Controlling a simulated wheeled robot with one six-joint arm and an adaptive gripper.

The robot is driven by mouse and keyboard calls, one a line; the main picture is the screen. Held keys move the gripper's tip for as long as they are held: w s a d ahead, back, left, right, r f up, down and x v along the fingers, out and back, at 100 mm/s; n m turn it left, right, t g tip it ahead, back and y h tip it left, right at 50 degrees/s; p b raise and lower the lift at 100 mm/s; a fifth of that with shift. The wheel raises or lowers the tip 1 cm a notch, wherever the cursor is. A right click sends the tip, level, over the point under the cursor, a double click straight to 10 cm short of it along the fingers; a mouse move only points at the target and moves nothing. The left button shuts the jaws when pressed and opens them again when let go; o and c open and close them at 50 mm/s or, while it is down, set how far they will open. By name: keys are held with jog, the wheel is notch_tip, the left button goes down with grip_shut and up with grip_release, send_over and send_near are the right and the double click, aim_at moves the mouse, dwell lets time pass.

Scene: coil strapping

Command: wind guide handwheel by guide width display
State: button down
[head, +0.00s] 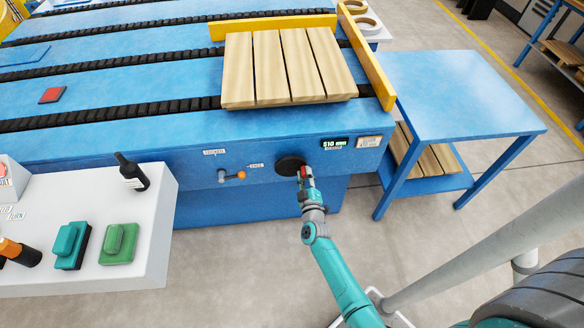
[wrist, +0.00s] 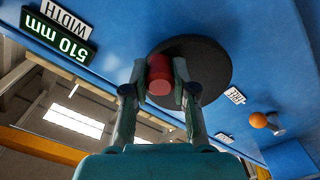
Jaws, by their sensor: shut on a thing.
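The guide handwheel (head: 288,165) is a dark disc on the blue front panel of the conveyor. It also shows in the wrist view (wrist: 208,62), with a red knob (wrist: 158,75) standing out from its face. My gripper (wrist: 161,85) is shut on the red knob, one finger on each side. In the head view my gripper (head: 306,172) is at the right side of the wheel. The guide width display (head: 335,143) is right of the wheel and reads 510 mm in green. It appears upside down in the wrist view (wrist: 58,38), with a WIDTH label.
A wooden slatted pallet (head: 285,65) lies on the conveyor against yellow guides (head: 366,50). An orange-knobbed lever (head: 240,175) is left of the wheel. A blue side table (head: 455,95) stands right, and a grey control console (head: 150,220) stands left.

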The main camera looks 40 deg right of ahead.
aim_at(296, 161)
jog(key=shift+w+r+n, duration=0.1)
jog(key=shift+r+n, duration=0.3)
jog(key=shift+n, duration=0.2)
jog(key=shift+w+a+r+n, duration=0.1)
jog(key=shift+r+n, duration=0.35)
jog(key=shift+n, duration=0.75)
jog(key=shift+w+a+r+n, duration=0.1)
jog(key=shift+r+n, duration=0.35)
jog(key=shift+n, duration=0.75)
jog(key=shift+w+a+r+n, duration=0.1)
jog(key=shift+a+r+n, duration=0.15)
jog(key=shift+n, duration=0.65)
jog(key=shift+w+a+r+n, duration=0.1)
jog(key=shift+r+n, duration=0.2)
jog(key=shift+n, duration=0.6)
jog(key=n, duration=0.1)
jog(key=a+n, duration=0.1)
jog(key=n, duration=0.1)
jog(key=r+n, duration=0.1)
jog(key=shift+w+a+n, duration=0.2)
jog(key=shift+w+n, duration=0.2)
